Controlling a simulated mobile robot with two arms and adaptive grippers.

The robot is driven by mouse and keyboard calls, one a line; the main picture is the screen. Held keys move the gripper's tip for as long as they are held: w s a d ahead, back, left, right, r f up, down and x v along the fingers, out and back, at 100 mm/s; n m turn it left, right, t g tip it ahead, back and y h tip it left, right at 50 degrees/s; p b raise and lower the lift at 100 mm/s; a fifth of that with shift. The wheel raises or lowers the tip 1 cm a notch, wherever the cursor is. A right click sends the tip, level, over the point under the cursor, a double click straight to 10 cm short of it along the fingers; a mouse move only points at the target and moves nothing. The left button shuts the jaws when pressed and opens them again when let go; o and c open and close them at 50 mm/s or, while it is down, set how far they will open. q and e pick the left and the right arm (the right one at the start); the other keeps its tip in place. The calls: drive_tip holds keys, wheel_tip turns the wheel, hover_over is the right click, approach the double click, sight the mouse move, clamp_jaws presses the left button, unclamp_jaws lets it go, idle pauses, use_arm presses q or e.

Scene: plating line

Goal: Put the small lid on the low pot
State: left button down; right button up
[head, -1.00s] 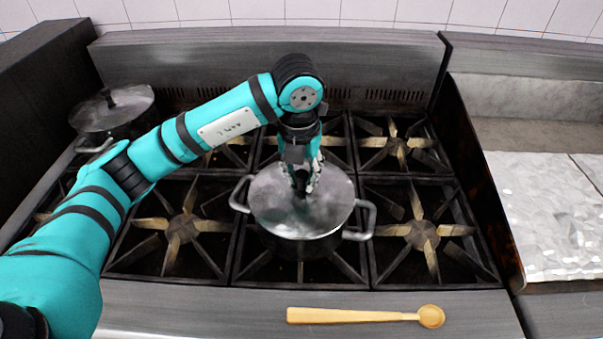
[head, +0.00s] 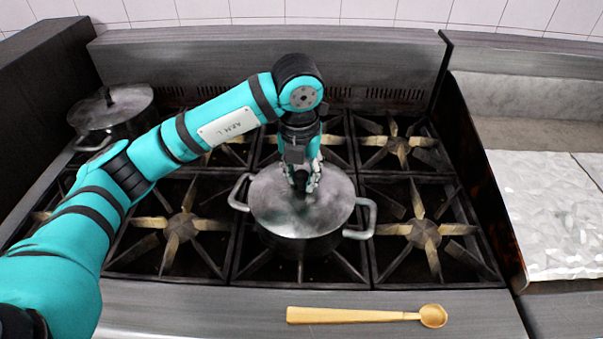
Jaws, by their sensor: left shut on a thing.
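The low pot (head: 305,243) is a metal pot with two side handles on the front middle burner of the stove. The small lid (head: 322,212), a round grey metal lid, lies over the pot's top and looks level. I cannot tell whether it rests fully on the rim. My left gripper (head: 304,188) points straight down over the lid's middle and is shut on its knob, which the fingers mostly hide. My right gripper is not in view.
Another lidded pot (head: 112,112) stands at the back left of the stove. A wooden spoon (head: 365,315) lies along the front edge. Several bare burner grates surround the low pot. A shiny pale surface (head: 545,212) is at the right, beyond a raised divider.

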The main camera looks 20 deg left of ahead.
use_arm(q)
drive_tip(key=c, duration=0.5)
unclamp_jaws()
drive_tip(key=shift+c, duration=0.2)
drive_tip(key=shift+r, duration=0.1)
drive_tip(key=shift+r+p, duration=0.5)
drive_tip(key=shift+r, duration=0.25)
drive_tip(key=shift+r+p, duration=1.7)
drive_tip(key=shift+r, duration=1.5)
drive_tip(key=shift+s+f, duration=0.1)
